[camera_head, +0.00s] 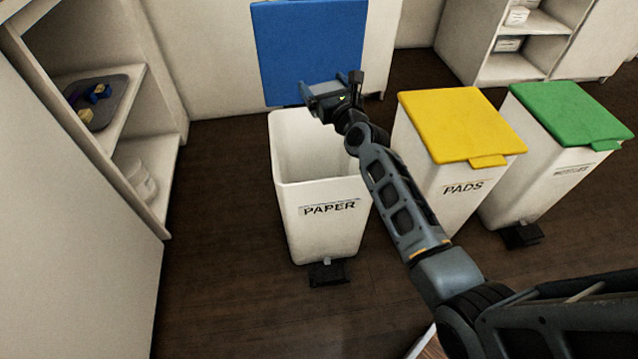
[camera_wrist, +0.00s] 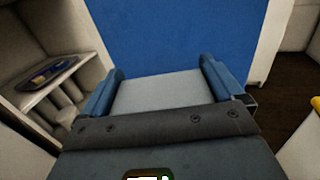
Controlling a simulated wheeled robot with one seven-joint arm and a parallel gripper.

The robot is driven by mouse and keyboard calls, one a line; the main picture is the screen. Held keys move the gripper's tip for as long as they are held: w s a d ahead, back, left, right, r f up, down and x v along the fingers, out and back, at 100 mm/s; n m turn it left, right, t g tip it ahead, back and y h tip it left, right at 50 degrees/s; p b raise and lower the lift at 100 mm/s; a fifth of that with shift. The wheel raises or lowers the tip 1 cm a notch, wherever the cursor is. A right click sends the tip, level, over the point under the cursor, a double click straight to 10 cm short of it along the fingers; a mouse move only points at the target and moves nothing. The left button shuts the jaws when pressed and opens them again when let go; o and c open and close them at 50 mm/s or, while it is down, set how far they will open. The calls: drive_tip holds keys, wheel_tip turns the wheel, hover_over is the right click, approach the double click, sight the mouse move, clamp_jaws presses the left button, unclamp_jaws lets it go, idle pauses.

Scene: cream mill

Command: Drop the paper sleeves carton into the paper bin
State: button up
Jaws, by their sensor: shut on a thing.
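The paper bin (camera_head: 322,222) is a white bin lettered PAPER, and its blue lid (camera_head: 310,48) stands open at the back. The lid also fills the middle of the wrist view (camera_wrist: 180,35). My gripper (camera_head: 332,96) is above the bin's opening, towards its back right, in front of the lid. In the wrist view my gripper (camera_wrist: 162,88) is shut on a pale grey, flat-faced box, the paper sleeves carton (camera_wrist: 165,97), between its two blue fingers. The carton's lower part and any label are hidden. In the head view the carton is hard to tell from the gripper.
A yellow-lidded bin lettered PADS (camera_head: 463,189) and a green-lidded bin (camera_head: 560,120) stand to the right, both shut. A shelf at left holds a grey tray (camera_head: 122,112) with small blue and yellow things. Dark floor (camera_head: 220,290) is clear in front.

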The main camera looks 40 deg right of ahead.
drive_tip(key=shift+d+f+b, duration=0.15)
drive_tip(key=shift+f+b, duration=2.9)
drive_tip(key=shift+b, duration=0.1)
drive_tip(key=o, duration=0.7)
drive_tip(key=shift+c, duration=0.2)
drive_tip(key=p+v, duration=0.1)
drive_tip(key=v, duration=0.6)
drive_tip(key=shift+s+a, duration=0.2)
drive_tip(key=shift+s, duration=0.15)
drive_tip(key=shift+s, duration=0.1)
